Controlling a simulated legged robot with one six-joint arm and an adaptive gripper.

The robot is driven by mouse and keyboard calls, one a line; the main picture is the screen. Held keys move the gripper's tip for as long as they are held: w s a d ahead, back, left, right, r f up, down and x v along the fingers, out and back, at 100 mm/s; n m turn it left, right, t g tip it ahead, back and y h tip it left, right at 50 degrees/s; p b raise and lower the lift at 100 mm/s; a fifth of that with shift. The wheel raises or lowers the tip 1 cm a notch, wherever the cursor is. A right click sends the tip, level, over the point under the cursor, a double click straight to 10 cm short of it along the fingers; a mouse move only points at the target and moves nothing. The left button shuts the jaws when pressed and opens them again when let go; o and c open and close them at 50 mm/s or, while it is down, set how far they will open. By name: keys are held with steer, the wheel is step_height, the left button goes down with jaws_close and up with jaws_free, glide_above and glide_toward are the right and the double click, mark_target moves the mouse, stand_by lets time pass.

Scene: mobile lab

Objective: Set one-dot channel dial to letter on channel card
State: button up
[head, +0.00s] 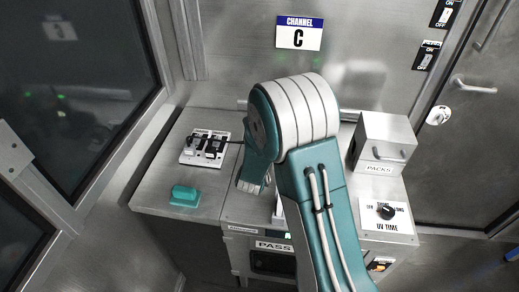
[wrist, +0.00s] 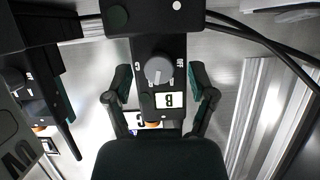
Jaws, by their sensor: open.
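The channel card (head: 299,33) on the back wall reads "CHANNEL" over a large C. In the wrist view, a black panel shows a grey round dial (wrist: 158,69) with a light pointer bar. Below it is a white window (wrist: 169,100) with an upside-down B. One white dot (wrist: 177,5) shows at the panel's top. My gripper (wrist: 160,82) is open, with one finger on each side of the dial; I cannot tell whether either touches it. In the head view my arm hides this dial and most of my gripper.
A switch panel (head: 205,148) and a teal block (head: 185,195) lie on the left bench. A PACKS box (head: 383,143) and a UV TIME dial (head: 386,212) are at the right. Another panel with a dial (wrist: 13,78) stands left in the wrist view. Cables cross its upper right.

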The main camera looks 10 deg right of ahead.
steer(key=shift+w+d, duration=0.1)
steer(key=shift+w, duration=0.1)
jaws_close()
stand_by(0.3)
steer(key=shift+s+d+f+m+t+y, duration=0.1)
steer(key=shift+m+t+y, duration=0.25)
steer(key=shift+m+y, duration=0.5)
steer(key=shift+f+m+t+y, duration=0.1)
steer(key=shift+m+t+y, duration=0.3)
steer(key=shift+m, duration=0.75)
